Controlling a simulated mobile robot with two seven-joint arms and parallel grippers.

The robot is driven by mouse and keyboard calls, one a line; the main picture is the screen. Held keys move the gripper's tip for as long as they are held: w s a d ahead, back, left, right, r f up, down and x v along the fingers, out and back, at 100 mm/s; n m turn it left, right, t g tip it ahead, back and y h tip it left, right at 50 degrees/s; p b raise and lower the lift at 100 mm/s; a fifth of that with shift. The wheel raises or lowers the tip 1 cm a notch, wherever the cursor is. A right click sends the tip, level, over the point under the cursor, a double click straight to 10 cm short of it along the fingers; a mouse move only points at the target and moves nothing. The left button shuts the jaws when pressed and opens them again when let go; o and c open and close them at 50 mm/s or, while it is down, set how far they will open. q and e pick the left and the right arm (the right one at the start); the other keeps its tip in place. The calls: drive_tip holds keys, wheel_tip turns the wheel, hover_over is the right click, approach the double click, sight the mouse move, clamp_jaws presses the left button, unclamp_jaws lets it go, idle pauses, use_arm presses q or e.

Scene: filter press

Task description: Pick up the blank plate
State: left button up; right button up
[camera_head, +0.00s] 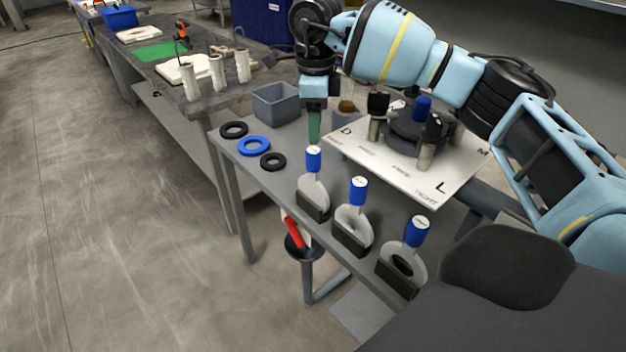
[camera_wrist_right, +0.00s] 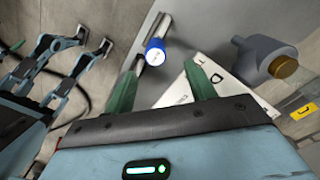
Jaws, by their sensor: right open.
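Three paddle-shaped plates with blue-capped handles stand upright in dark holders along the near edge of the grey table. The blank plate (camera_head: 312,190), the leftmost, has a face with no opening that I can make out. The middle plate (camera_head: 341,222) and the right plate (camera_head: 416,268) have round openings. My right gripper (camera_head: 314,140) points down just above the blank plate's blue handle, its green fingers overlapping edge-on. In the right wrist view the fingers (camera_wrist_right: 163,86) are apart and empty, with a blue handle cap (camera_wrist_right: 156,54) beyond them. My left gripper is not seen.
Black and blue rings (camera_head: 254,146) lie at the table's left end, near a grey bin (camera_head: 276,104). A white lettered board (camera_head: 453,186) carries a dark device with a blue knob behind the plates. A red-handled item (camera_head: 293,232) is below the table edge.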

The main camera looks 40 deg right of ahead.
sight(313, 150)
drive_tip(key=shift+f, duration=1.35)
drive_tip(key=shift+s+a+f, duration=0.1)
drive_tip(key=shift+a+f, duration=0.05)
drive_tip(key=shift+f, duration=0.3)
drive_tip(key=shift+a+f, duration=0.15)
drive_tip(key=shift+f, duration=1.95)
clamp_jaws()
